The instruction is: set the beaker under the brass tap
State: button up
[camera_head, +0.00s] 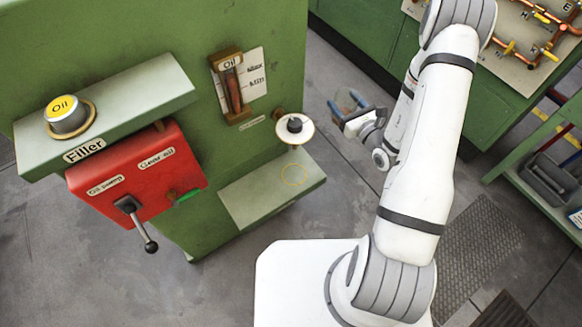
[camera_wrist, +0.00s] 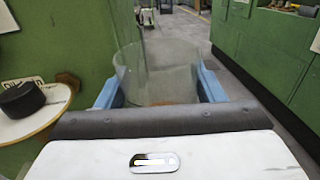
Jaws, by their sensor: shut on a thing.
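My gripper (camera_head: 349,104) is shut on a clear glass beaker (camera_wrist: 158,62), with a blue finger on each side of it in the wrist view. In the head view the beaker is small and partly hidden by the gripper, held in the air to the right of the green machine. The brass tap (camera_head: 280,114) sticks out of the machine's side, with a white disc and a black knob (camera_head: 294,125) at its end. The disc and knob also show at the left of the wrist view (camera_wrist: 22,98). Below the tap is a green shelf (camera_head: 252,205) with a yellow ring mark (camera_head: 295,174). The gripper is right of the tap, apart from it.
A red box (camera_head: 140,170) with a lever (camera_head: 138,222) juts from the machine at the left. An oil gauge (camera_head: 232,85) is mounted above the shelf. A bench with copper pipes (camera_head: 520,40) stands at the upper right. The shelf's top looks clear.

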jog(key=shift+s+a+r, duration=0.1)
jog(key=shift+a, duration=0.1)
jog(key=shift+f+n+y+b, duration=0.35)
jog(key=shift+f+b, duration=0.35)
jog(key=shift+b, duration=0.45)
jog(key=s+d+f+n+g+y+b, duration=0.1)
jog(key=s+f+n+g+y+b, duration=0.4)
jog(key=f+b, duration=0.7)
jog(key=s+d+f+n+g+y+b, duration=0.1)
jog(key=s+f+n+g+y+b, duration=0.45)
jog(key=b, duration=1.15)
jog(key=shift+w+a+f+m+g+h+b, duration=0.1)
jog(key=shift+w+a+f+m+h+b, duration=0.55)
jog(key=shift+a, duration=2.15)
jog(key=shift+w+a+f+n+g+b, duration=0.1)
jog(key=shift+w+a+f+b, duration=0.3)
jog(key=shift+a+b, duration=1.55)
jog(key=shift+w+a+f+m+g+h, duration=0.1)
jog(key=shift+w+a+f+m+h, duration=0.4)
jog(key=shift+a, duration=3.1)
jog(key=shift+w, duration=0.15)
